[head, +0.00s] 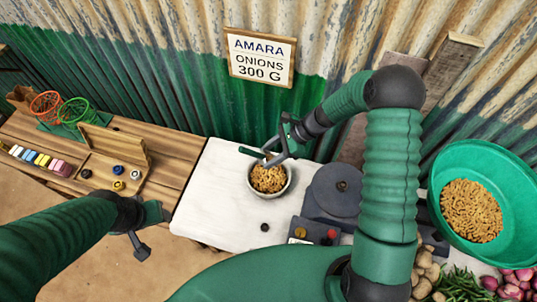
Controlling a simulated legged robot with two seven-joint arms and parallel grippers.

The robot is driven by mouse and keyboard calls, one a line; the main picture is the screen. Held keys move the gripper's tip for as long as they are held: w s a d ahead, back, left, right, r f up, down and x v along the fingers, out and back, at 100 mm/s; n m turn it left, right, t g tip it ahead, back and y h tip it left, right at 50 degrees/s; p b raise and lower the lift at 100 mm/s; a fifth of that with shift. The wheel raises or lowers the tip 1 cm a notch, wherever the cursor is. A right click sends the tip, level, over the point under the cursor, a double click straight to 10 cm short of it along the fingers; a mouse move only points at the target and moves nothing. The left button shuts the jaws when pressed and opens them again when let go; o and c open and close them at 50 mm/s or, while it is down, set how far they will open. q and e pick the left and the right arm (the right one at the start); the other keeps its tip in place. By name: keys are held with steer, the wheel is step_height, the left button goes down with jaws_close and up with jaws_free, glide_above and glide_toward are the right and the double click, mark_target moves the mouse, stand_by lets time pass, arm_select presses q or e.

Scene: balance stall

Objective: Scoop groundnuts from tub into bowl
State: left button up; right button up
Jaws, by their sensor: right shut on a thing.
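A bowl (288,187) with a light rim stands on the white board, with tan groundnuts (268,178) in it. A large green tub (450,165) at the right also holds groundnuts (471,210). My right gripper (276,151) is above the bowl's back rim, shut on a scoop whose dark green handle (251,153) points left. The scoop's head is small and partly hidden, so I cannot tell what is in it.
A dark scale (338,189) with a round plate stands right of the bowl. A small dark weight (265,227) lies on the white board (215,200). Wooden trays (105,170) and wire baskets (76,110) are at the left. Vegetables (470,285) lie below the tub. A sign (261,57) hangs behind.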

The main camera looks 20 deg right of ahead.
steer(key=shift+d+f, duration=0.15)
steer(key=shift+d, duration=0.45)
steer(key=h+p, duration=0.1)
steer(key=p, duration=0.2)
steer(key=a+r+h+p, duration=0.1)
steer(key=h+p, duration=0.1)
steer(key=p, duration=0.1)
steer(key=shift+r, duration=0.15)
steer(key=shift+g+p, duration=0.3)
steer(key=shift+p, duration=0.1)
steer(key=h+p, duration=0.2)
steer(key=p, duration=0.2)
steer(key=r+h+p, duration=0.1)
steer(key=h+p, duration=0.1)
steer(key=p, duration=0.2)
steer(key=shift+d+g+h, duration=0.1)
steer(key=shift+g+h, duration=0.2)
steer(key=shift+d+h+p, duration=0.2)
steer(key=shift+h+p, duration=0.2)
arm_select(q)
steer(key=w+d+v, duration=0.1)
steer(key=w+v, duration=0.2)
steer(key=v, duration=1.2)
steer(key=shift+w+r, duration=0.25)
steer(key=shift+r, duration=0.2)
arm_select(e)
steer(key=shift+d+f, duration=0.1)
steer(key=shift+f, duration=0.05)
